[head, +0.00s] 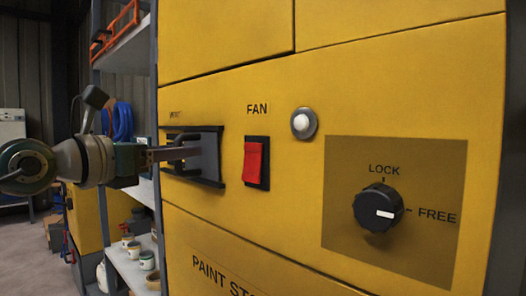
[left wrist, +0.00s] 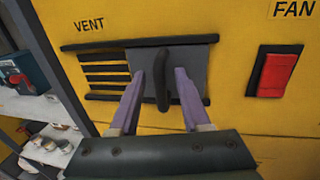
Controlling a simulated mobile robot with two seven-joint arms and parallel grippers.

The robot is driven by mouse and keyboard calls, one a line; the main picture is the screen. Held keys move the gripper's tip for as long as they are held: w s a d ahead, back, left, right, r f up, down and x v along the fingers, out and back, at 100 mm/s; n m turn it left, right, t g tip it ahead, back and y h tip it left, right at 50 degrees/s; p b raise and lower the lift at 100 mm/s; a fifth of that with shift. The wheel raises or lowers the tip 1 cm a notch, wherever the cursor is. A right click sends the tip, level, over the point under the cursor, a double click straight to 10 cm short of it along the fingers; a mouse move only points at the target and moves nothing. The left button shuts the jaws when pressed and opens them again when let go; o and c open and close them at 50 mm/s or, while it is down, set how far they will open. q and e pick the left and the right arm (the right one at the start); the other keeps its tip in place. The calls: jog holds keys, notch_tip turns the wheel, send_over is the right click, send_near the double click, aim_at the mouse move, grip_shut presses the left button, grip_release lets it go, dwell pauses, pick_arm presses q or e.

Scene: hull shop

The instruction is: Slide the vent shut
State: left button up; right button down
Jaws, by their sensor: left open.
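The vent is on the yellow cabinet front, between dark top and bottom rails. In the left wrist view its dark slats (left wrist: 104,70) are uncovered at the left, and its grey sliding plate (left wrist: 199,66) covers the right part. The plate also shows in the head view (head: 211,157). A dark upright handle (left wrist: 163,82) stands out from the plate. My left gripper (left wrist: 161,74) is open, with one finger on each side of the handle; I cannot tell whether either finger touches it. In the head view my left gripper (head: 176,153) reaches the vent from the left. My right gripper is not in view.
A red fan switch (head: 254,161) is right of the vent, with a white round button (head: 302,123) beyond it. A black knob (head: 379,208) marked LOCK and FREE is farther right. Shelves with paint pots (head: 147,260) stand left of the cabinet.

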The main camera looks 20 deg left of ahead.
pick_arm(q)
jog(key=shift+w, duration=0.1)
jog(key=shift+c, duration=0.4)
grip_shut()
dwell(1.0)
